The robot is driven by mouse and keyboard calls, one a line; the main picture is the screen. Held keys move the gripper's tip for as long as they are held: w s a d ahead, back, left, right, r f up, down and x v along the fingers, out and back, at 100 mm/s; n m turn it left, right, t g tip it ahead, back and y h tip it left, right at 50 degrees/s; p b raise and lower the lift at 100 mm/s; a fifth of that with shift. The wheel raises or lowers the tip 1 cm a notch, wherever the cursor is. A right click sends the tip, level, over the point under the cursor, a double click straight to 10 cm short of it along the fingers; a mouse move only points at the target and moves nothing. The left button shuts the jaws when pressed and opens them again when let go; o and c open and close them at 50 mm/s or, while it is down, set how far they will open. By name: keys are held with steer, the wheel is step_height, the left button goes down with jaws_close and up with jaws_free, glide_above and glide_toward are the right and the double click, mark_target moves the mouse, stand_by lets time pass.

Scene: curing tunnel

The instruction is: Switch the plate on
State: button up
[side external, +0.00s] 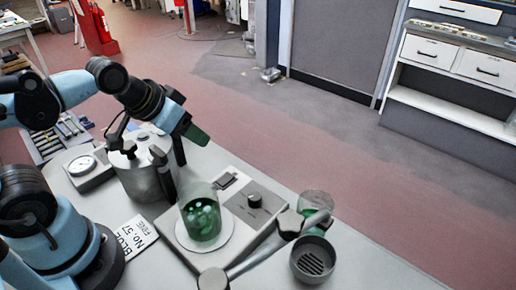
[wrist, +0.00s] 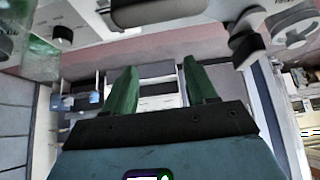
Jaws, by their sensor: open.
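The plate (side external: 178,238) is a pale grey box on the bench with a black knob (side external: 255,200) and a small dark switch-like part (side external: 228,181) on its top. The knob also shows at the upper left of the wrist view (wrist: 62,36). A glass beaker (side external: 201,215) of green liquid stands on the plate's white disc. My gripper (side external: 196,135) is above and behind the plate, apart from it. In the wrist view its two green fingers (wrist: 160,88) are spread with nothing between them. Whether the switch is on or off cannot be told.
A lidded metal pot (side external: 140,178) stands left of the plate. A clamp arm (side external: 262,255) crosses the plate's front right corner. A dark slotted cup (side external: 312,260) and a small green-filled glass (side external: 316,205) stand to the right. A lettered card (side external: 133,238) lies at left.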

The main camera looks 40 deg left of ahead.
stand_by(0.4)
steer(key=shift+w+d+r, duration=0.1)
steer(key=c, duration=0.4)
steer(key=shift+w+d+r+g, duration=0.1)
steer(key=shift+d+r+g, duration=0.1)
steer(key=shift+g, duration=0.1)
steer(key=shift+c, duration=1.4)
steer(key=d+r+g, duration=0.2)
steer(key=w+d+r+g, duration=0.1)
steer(key=d+r+g, duration=0.1)
steer(key=shift+w+d, duration=0.2)
jaws_close()
steer(key=shift+w+d+r+g, duration=0.1)
steer(key=shift+d+r+g, duration=0.4)
steer(key=shift+d+g, duration=0.15)
